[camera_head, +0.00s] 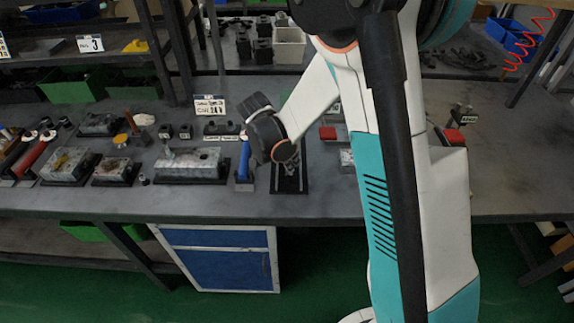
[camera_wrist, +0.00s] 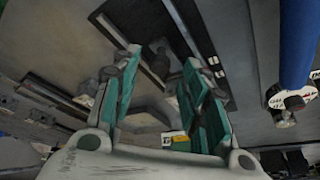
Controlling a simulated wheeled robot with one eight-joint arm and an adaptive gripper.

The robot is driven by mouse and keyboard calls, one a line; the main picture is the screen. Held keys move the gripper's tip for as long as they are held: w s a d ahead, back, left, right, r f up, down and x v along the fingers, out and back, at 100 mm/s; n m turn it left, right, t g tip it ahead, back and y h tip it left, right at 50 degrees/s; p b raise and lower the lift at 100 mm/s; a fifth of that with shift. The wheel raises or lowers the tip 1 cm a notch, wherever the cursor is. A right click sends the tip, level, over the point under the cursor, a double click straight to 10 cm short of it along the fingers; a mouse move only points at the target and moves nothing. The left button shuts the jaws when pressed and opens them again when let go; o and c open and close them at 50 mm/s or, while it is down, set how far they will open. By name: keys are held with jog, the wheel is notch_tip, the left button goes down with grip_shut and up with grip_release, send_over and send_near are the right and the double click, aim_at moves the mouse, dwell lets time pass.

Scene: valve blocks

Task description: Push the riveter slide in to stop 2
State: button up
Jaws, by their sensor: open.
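A dark base plate (camera_head: 289,184) with small metal parts on it lies on the bench under my wrist. It looks like the riveter slide's base, but I cannot tell for certain. In the wrist view a dark rail with pale edge strips (camera_wrist: 193,27) runs beyond my fingers, with a small dark block (camera_wrist: 158,64) on it. My gripper (camera_wrist: 160,62) has its teal fingers spread, with nothing held between them. In the head view my wrist hides the fingers and much of the plate. Stop 2 cannot be made out.
A blue upright part (camera_head: 243,160) stands just left of the plate; a blue cylinder (camera_wrist: 297,45) shows at the wrist view's right. A metal block (camera_head: 188,164) sits further left. Red-topped parts (camera_head: 328,133) stand right, close to my arm. The bench's front right is clear.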

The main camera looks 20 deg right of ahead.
jog(key=shift+x, duration=1.1)
grip_shut()
jog(key=shift+w+d+r+b, duration=0.15)
jog(key=shift+w+d, duration=0.15)
jog(key=shift+w, duration=0.6)
jog(key=shift+w+d+f+b, duration=0.15)
jog(key=shift+w+d, duration=0.15)
jog(key=shift+w, duration=0.55)
jog(key=shift+r, duration=0.1)
grip_release()
jog(key=shift+w, duration=0.1)
